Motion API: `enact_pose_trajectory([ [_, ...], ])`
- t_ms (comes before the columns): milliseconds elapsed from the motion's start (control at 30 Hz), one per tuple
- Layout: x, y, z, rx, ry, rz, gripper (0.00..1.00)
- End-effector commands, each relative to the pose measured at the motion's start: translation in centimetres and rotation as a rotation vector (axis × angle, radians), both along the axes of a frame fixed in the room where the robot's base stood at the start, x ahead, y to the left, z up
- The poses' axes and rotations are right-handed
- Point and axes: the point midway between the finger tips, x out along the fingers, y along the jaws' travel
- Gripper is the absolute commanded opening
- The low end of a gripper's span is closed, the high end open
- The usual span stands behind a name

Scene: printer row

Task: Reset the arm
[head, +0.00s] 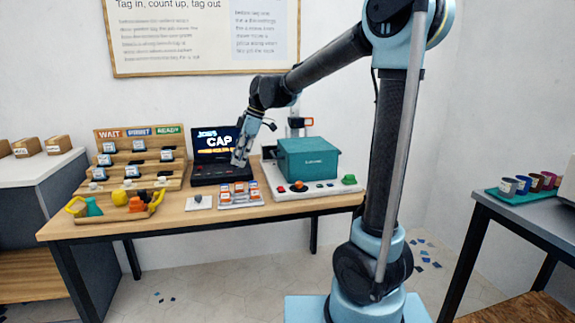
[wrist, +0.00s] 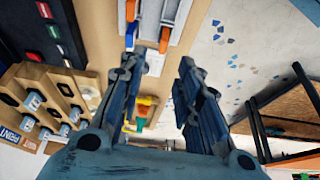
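My arm reaches left over the wooden table (head: 170,215), bent at the elbow. My gripper (head: 239,160) points down in front of the dark terminal (head: 215,172), whose screen reads "JOBS CAP". In the wrist view the two fingers of my gripper (wrist: 160,65) stand apart with nothing between them, so it is open. Beyond the fingertips is the tray of orange-and-white pieces (wrist: 165,40), which also shows in the head view (head: 239,198). I cannot tell the exact height of the fingertips above the table.
The tag rack (head: 137,157) and a tray of coloured shapes (head: 115,212) stand left. A teal printer (head: 308,158) on a button base stands right. A grey side table (head: 497,205) holds cups on a teal tray (head: 515,195). Blue scraps (head: 431,255) lie on the floor.

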Motion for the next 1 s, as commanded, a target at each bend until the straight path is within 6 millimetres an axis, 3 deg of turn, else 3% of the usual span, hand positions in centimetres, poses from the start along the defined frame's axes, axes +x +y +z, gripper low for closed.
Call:
enact_pose_trajectory([
  [467, -2.4, -7.7, -0.3, -0.052, 0.029, -0.26, 0.31],
  [767, -6.5, -16.3, -2.0, -0.105, 0.062, -0.597, 0.31],
  [1000, -10.9, -22.8, -4.5, -0.14, 0.088, -0.896, 0.31],
])
